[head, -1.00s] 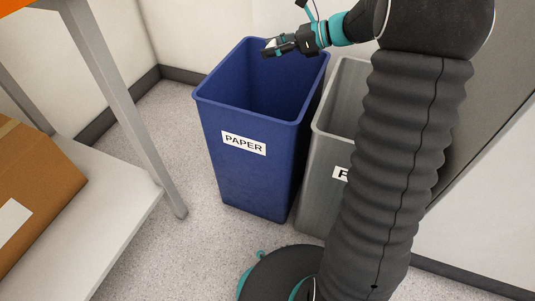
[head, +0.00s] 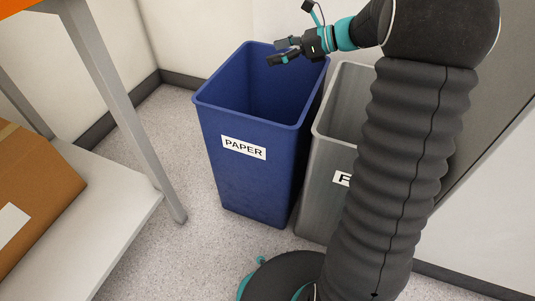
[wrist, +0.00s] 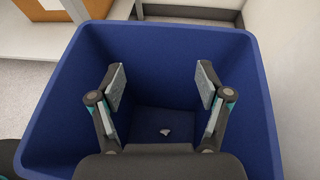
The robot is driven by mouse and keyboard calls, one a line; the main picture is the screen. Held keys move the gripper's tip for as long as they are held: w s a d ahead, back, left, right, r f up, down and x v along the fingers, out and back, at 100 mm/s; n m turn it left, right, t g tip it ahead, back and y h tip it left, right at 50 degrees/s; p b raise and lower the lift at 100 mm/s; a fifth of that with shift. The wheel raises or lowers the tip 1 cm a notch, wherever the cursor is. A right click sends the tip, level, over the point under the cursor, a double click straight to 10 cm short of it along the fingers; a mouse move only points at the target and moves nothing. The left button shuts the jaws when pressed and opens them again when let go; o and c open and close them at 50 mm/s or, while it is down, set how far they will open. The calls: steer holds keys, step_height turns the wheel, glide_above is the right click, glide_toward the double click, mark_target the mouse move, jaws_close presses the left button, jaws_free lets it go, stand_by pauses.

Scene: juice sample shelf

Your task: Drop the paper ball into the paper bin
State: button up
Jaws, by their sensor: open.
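The blue paper bin (head: 245,185) stands on the floor with a white PAPER label on its front. My gripper (head: 278,52) is over the bin's open top, near its back right rim. In the wrist view my gripper (wrist: 161,85) is open, with nothing between its fingers. The bin (wrist: 255,100) surrounds the fingers in that view. A small whitish paper ball (wrist: 165,132) lies at the bottom of the bin, apart from the fingers. The head view does not show the ball; the bin's front wall hides the bottom.
A grey bin (head: 318,190) with a partly hidden label stands close to the right of the blue bin. A shelf (head: 115,215) with a cardboard box (head: 45,185) is at the left. Walls are behind the bins. Floor shows between shelf and bins.

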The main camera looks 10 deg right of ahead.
steer(key=v, duration=1)
steer(key=shift+d, duration=0.2)
steer(key=shift+s+r, duration=0.1)
steer(key=shift+s, duration=0.05)
